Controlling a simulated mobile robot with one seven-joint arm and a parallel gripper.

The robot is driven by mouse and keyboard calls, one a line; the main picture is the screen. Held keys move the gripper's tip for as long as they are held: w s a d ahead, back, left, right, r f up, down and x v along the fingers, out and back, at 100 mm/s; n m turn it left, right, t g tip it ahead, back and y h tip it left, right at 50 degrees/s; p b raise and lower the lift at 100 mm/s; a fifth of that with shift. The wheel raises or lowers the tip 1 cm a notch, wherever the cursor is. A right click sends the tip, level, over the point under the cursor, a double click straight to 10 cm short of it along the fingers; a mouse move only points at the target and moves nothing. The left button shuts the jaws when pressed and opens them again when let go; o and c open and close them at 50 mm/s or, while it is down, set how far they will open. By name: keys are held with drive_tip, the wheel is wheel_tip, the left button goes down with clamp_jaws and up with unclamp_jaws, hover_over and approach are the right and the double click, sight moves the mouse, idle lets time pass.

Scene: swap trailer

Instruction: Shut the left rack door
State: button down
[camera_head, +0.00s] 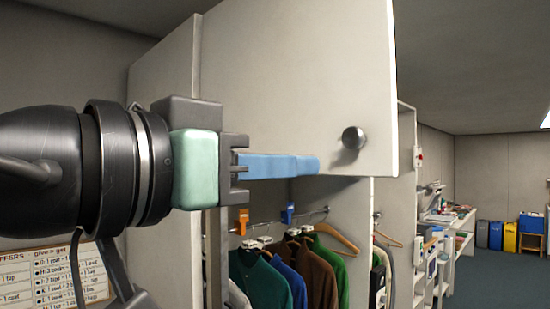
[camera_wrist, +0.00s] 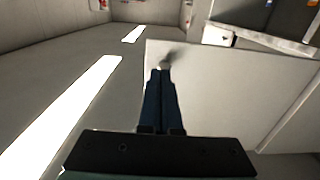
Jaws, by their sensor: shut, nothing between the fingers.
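A white rack door (camera_head: 290,75) with a round grey knob (camera_head: 354,138) stands open above the hanging clothes. My gripper (camera_head: 315,165) is shut and empty. Its blue fingers point right across the door's lower part, with the tips left of and a little below the knob. In the wrist view the closed fingers (camera_wrist: 162,78) overlap the pale door panel (camera_wrist: 235,90), and their tips lie close to the knob, which is mostly hidden. I cannot tell whether the fingers touch the door.
Below the door, a rack rail holds several coats (camera_head: 325,275) and hangers. An orange tag (camera_head: 242,220) and a blue tag (camera_head: 288,213) sit on the rail. A white upright panel (camera_head: 407,200) stands right of the rack. Shelves and coloured bins (camera_head: 510,236) are farther back, beyond open floor.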

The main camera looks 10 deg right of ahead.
drive_tip(key=p, duration=0.6)
approach(370, 164)
drive_tip(key=x, duration=0.5)
drive_tip(key=shift+w+d+r, duration=0.1)
drive_tip(key=shift+w+d, duration=0.5)
drive_tip(key=shift+d, duration=0.1)
drive_tip(key=shift+d, duration=0.1)
